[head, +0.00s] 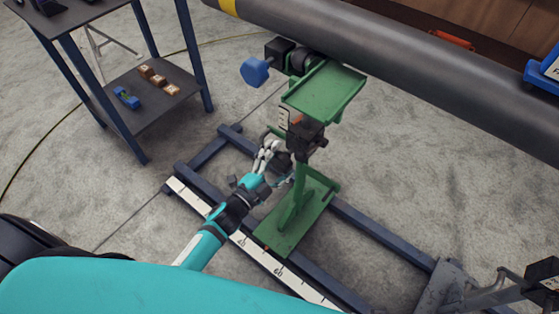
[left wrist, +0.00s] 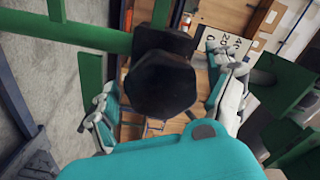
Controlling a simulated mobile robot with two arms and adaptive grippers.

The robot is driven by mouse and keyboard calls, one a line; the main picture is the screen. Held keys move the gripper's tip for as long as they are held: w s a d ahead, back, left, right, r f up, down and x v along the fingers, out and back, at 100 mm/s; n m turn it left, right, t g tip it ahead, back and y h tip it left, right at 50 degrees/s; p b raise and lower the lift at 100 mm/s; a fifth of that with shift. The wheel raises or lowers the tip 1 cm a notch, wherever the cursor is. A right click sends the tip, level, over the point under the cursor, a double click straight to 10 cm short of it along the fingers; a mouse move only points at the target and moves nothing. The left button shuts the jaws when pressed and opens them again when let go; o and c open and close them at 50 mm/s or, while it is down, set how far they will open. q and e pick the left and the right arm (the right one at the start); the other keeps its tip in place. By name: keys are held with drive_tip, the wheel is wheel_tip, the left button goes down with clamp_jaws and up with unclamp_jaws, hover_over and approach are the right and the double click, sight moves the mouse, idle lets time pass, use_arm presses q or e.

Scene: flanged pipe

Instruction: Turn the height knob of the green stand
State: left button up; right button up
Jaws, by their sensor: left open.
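The green stand (head: 318,95) stands on the rails, with a tray-like top below the pipe and a black clamp block (head: 305,135) on its post. In the left wrist view a black, many-sided knob (left wrist: 162,88) faces the camera. My left gripper (head: 270,155) is at the left side of the post, close to the block. Its open fingers (left wrist: 168,82) show on both sides of the knob in the wrist view, with a gap on the right; contact on the left cannot be told. In the head view the gripper hides the knob. My right gripper is not in view.
A large grey pipe (head: 400,62) runs across the top. A blue knob (head: 255,72) sticks out left of the stand's top. Blue rails (head: 375,238) with a white scale (head: 262,258) lie below. A dark shelf table (head: 150,110) stands at left.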

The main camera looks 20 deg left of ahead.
use_arm(q)
drive_tip(key=v, duration=1.2)
idle(0.3)
